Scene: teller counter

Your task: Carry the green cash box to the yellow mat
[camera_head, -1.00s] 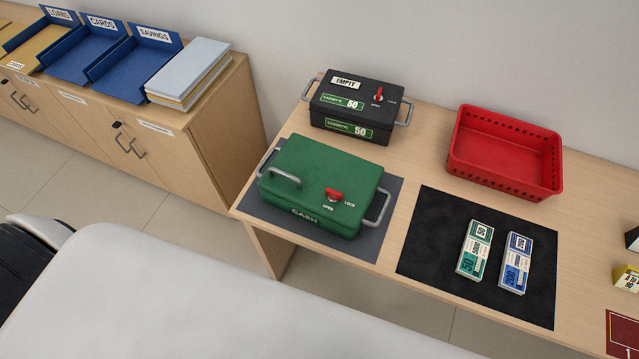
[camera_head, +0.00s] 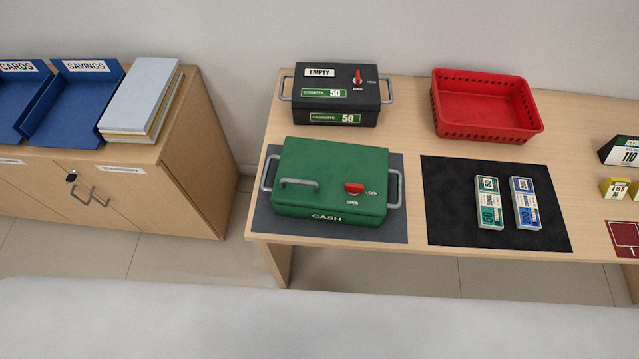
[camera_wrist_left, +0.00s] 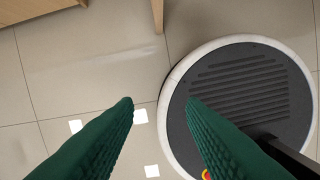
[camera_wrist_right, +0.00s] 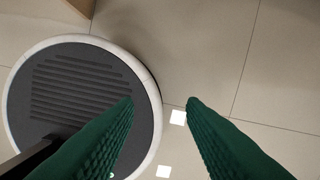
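The green cash box (camera_head: 330,181) sits closed on a grey mat (camera_head: 400,228) at the left end of the counter. It has a grey handle on each short side, a lid handle and a red knob between OPEN and LOCK marks. No yellow mat shows in any view. My left gripper (camera_wrist_left: 160,102) is open and empty over the floor in the left wrist view. My right gripper (camera_wrist_right: 160,102) is open and empty over the floor in the right wrist view. Neither gripper shows in the head view.
A black EMPTY cassette (camera_head: 337,95) stands behind the cash box. A red basket (camera_head: 487,106) is at the back. A black mat (camera_head: 450,190) holds two banknote bundles (camera_head: 505,203). A cabinet (camera_head: 205,185) with blue trays (camera_head: 80,100) stands at left, with a gap before the counter.

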